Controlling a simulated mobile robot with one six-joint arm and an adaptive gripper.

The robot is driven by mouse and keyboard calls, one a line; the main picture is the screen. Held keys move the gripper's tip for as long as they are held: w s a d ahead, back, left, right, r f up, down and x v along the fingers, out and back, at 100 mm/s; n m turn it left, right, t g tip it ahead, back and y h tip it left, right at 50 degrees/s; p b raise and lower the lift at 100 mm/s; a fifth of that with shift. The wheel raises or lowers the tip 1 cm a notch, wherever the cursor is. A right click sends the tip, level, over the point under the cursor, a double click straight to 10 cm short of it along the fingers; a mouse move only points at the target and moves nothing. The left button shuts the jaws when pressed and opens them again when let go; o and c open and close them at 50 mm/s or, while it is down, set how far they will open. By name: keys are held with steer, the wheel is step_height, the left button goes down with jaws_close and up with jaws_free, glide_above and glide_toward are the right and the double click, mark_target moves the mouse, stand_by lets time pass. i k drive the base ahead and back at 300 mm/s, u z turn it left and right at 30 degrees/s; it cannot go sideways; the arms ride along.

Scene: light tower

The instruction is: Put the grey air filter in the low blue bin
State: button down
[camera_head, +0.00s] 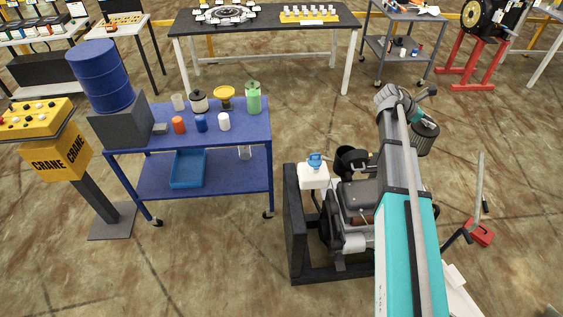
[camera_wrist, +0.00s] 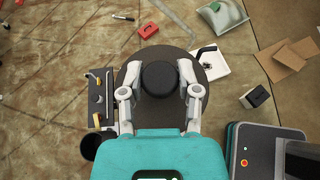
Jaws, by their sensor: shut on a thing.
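The grey air filter (camera_head: 425,139) is a dark pleated cylinder hanging below the end of my arm in the head view. My gripper (camera_wrist: 160,78) is shut on its dark top knob in the wrist view, with one finger on each side. The filter's wide round top (camera_wrist: 160,111) shows around and below the knob. The filter is held up in the air, right of the engine. The low blue bin (camera_head: 188,168) sits on the lower shelf of the blue cart, well left of my gripper. Its inside looks empty.
The blue cart (camera_head: 205,190) has jars, cups and a green bottle on its top shelf. The engine on its black stand (camera_head: 293,225) stands between the cart and my arm. A yellow crane post (camera_head: 62,155) is left of the cart. Floor before the cart is clear.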

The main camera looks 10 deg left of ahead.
mark_target(190, 170)
steer(key=u, duration=0.05)
steer(key=i, duration=0.3)
steer(key=u, duration=2.7)
steer(key=i, duration=0.6)
steer(key=u, duration=0.05)
